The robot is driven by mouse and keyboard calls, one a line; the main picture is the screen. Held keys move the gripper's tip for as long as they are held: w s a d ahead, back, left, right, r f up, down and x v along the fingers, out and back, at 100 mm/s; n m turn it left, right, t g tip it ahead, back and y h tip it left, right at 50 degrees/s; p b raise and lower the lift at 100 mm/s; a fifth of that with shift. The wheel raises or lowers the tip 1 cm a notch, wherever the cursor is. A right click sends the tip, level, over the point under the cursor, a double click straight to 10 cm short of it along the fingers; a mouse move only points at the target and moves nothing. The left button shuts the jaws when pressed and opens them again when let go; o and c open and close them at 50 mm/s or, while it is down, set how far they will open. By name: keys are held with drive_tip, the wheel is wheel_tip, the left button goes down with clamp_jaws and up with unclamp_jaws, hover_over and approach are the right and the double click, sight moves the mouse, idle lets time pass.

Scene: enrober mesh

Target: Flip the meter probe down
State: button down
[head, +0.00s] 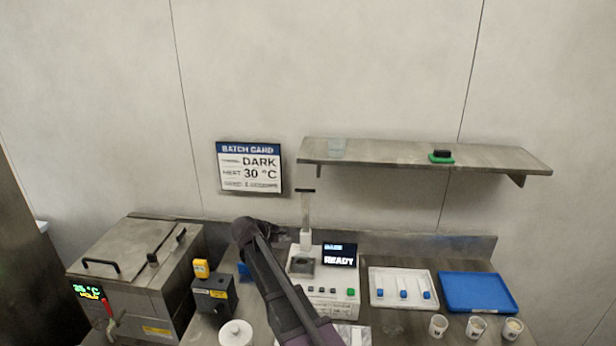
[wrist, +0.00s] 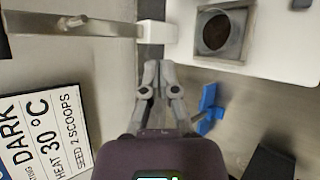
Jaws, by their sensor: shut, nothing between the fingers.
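The meter probe (head: 305,212) stands upright at the back of the white meter (head: 300,278), a thin metal arm with a dark crossbar on top. In the wrist view the probe (wrist: 75,25) runs left from its white hinge block (wrist: 157,33). The meter's square cup well (wrist: 222,33) holds something dark and round. My gripper (wrist: 158,66) is shut and empty, with its fingertips just short of the hinge block and the meter's edge. In the head view my arm hides the fingers.
A blue item (wrist: 208,110) lies right of my fingers. A steel machine (head: 140,270) and dark box (head: 214,295) stand left. A white tray (head: 403,272), blue tray (head: 478,292) and cups stand right. A shelf (head: 400,158) hangs above.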

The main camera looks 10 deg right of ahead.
drive_tip(key=w+d+r+m+t+y+p, duration=0.1)
drive_tip(key=d+r+m+t+y+p, duration=0.1)
drive_tip(key=r+m+p, duration=0.6)
drive_tip(key=w+d+r+m+t+y+p, duration=0.1)
drive_tip(key=d+r+m+t+y+p, duration=0.1)
drive_tip(key=d+r+m+p, duration=0.3)
drive_tip(key=shift+w+r+m+y+p, duration=0.2)
drive_tip(key=shift+r+m+y+p, duration=0.5)
drive_tip(key=shift+r+m+p, duration=1.45)
drive_tip(key=shift+w+r+n+b, duration=0.15)
drive_tip(key=shift+n+b, duration=0.3)
drive_tip(key=shift+b+x, duration=2.75)
drive_tip(key=shift+x, duration=2.1)
drive_tip(key=shift+d, duration=0.15)
